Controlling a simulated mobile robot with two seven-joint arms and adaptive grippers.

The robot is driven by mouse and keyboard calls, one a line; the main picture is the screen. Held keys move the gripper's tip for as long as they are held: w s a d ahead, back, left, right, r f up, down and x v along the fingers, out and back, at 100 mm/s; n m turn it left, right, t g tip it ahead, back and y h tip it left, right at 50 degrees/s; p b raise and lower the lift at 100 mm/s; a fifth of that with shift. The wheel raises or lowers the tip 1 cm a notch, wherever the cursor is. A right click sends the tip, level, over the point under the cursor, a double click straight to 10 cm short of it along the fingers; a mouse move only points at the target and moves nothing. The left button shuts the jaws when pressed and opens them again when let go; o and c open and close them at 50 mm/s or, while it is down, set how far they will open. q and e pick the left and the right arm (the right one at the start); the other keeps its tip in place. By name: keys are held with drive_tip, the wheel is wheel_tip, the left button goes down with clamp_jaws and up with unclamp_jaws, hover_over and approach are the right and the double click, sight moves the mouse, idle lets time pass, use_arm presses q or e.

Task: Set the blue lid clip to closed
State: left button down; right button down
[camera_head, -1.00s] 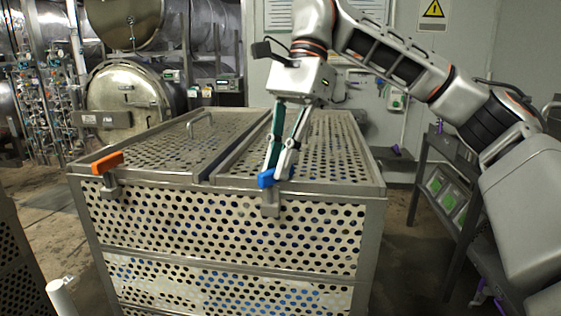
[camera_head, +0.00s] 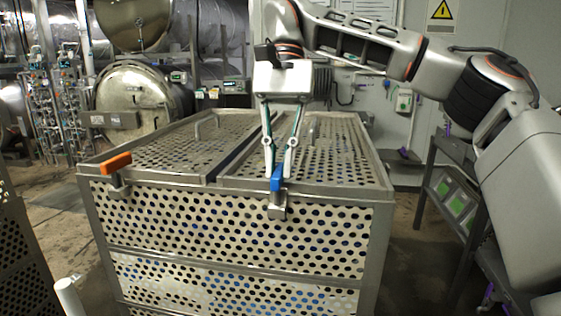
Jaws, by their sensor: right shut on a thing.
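The blue lid clip (camera_head: 276,180) is on the front top edge of the perforated metal crate (camera_head: 383,186), right of the crate's middle bar. Its blue lever points up and toward the crate, above a grey metal bracket (camera_head: 277,210). My right gripper (camera_head: 277,172) reaches down from above, with its fingers on either side of the blue lever and shut on it. The fingertips partly hide the lever's upper end. My left gripper is not in view.
An orange clip (camera_head: 115,163) sits on the crate's front left edge, its lever lying sideways. Two lid handles stand up on the perforated lids. A grey shelf rack (camera_head: 444,190) stands at the right. A round autoclave door (camera_head: 131,98) is behind at the left.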

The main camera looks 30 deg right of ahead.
idle(0.4)
drive_tip(key=c, duration=2.1)
unclamp_jaws()
